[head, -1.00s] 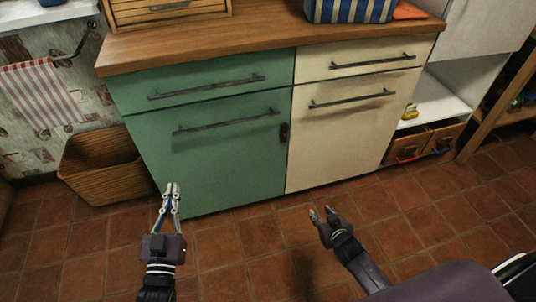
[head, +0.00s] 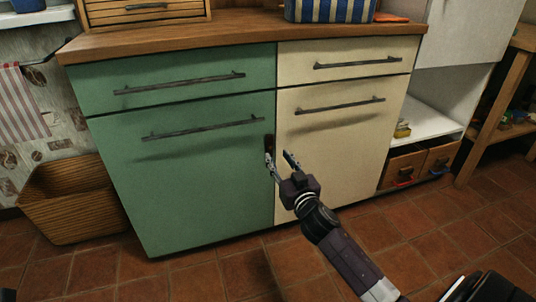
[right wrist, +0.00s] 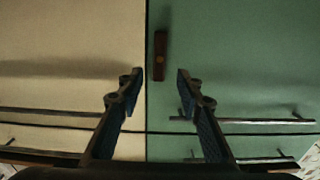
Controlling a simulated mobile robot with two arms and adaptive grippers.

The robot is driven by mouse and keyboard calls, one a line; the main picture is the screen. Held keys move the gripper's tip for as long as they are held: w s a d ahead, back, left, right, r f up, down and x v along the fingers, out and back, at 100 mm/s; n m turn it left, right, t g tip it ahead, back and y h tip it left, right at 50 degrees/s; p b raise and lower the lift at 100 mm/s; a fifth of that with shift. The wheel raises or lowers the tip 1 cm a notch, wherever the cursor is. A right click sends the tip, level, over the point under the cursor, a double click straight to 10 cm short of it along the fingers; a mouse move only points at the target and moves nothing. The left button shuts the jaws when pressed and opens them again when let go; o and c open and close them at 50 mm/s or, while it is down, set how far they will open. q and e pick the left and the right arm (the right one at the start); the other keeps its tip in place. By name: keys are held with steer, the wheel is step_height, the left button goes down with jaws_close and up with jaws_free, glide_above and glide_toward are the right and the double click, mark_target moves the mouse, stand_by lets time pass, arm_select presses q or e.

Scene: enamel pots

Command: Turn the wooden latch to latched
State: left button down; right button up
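The wooden latch (head: 269,142) is a small dark brown bar on the green door (head: 190,190), near its right edge by the seam with the cream door (head: 325,150). In the right wrist view the latch (right wrist: 160,56) stands upright, parallel to the seam, and lies wholly on the green side. My right gripper (head: 279,157) is open and empty, just in front of and slightly below the latch in the head view. In the right wrist view its fingertips (right wrist: 160,75) are spread with the latch beyond the gap. No contact is visible. My left gripper is out of view.
Bar handles (head: 205,127) stick out from the doors and drawers. A wooden countertop (head: 240,38) lies above. A wicker basket (head: 70,205) stands on the floor at left. Open shelving (head: 430,128) with small drawers is at right. The tiled floor in front is free.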

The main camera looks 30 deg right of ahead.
mark_target(270, 145)
steer(key=shift+b+x, duration=1.05)
steer(key=shift+x, duration=2.15)
steer(key=shift+d, duration=0.1)
steer(key=shift+f, duration=0.1)
jaws_close()
